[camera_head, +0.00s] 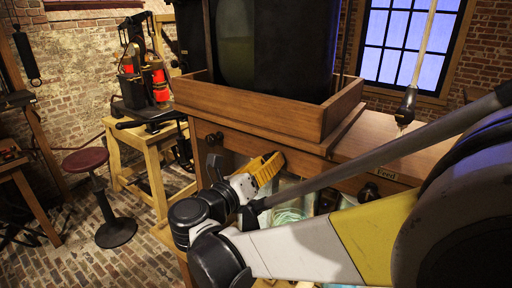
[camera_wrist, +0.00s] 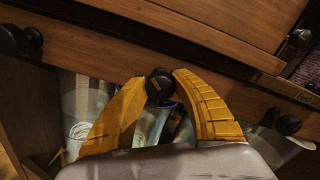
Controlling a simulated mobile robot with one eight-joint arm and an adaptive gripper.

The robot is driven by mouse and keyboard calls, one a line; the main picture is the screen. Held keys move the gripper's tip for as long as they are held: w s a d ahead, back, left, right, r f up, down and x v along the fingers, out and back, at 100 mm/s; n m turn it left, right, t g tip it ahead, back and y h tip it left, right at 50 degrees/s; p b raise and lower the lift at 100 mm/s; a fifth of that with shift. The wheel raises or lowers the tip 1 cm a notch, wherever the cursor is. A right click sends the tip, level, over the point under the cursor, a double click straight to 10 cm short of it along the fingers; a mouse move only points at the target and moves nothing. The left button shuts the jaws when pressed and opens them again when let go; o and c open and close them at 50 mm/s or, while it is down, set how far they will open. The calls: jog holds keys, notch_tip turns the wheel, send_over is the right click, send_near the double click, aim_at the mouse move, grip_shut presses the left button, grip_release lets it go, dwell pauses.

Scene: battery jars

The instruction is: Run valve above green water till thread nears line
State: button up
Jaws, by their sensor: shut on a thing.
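My gripper (camera_head: 268,168) has its yellow fingers at the cabinet front; in the wrist view the fingers (camera_wrist: 163,78) are closed around a black valve knob (camera_wrist: 159,84), the middle one of three. Below it, glass jars stand in the open cabinet; a pale green one (camera_head: 288,214) shows in the head view, partly behind my arm. In the wrist view a blue-green jar (camera_wrist: 148,128) shows between the fingers. I cannot make out a thread or a line, or tell the water level.
Another black knob (camera_head: 214,139) is to the left and one (camera_head: 368,192) to the right, by a "Feed" label (camera_head: 384,172). A wooden tray (camera_head: 250,102) with dark tanks sits on top. A red stool (camera_head: 88,160) and bench (camera_head: 150,150) stand at left.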

dwell(0.4)
jog(key=m, duration=0.4)
jog(key=shift+m, duration=1.5)
jog(key=m, duration=0.3)
jog(key=shift+m+b, duration=0.3)
jog(key=shift+b, duration=0.05)
jog(key=o, duration=1.4)
jog(key=shift+c, duration=0.2)
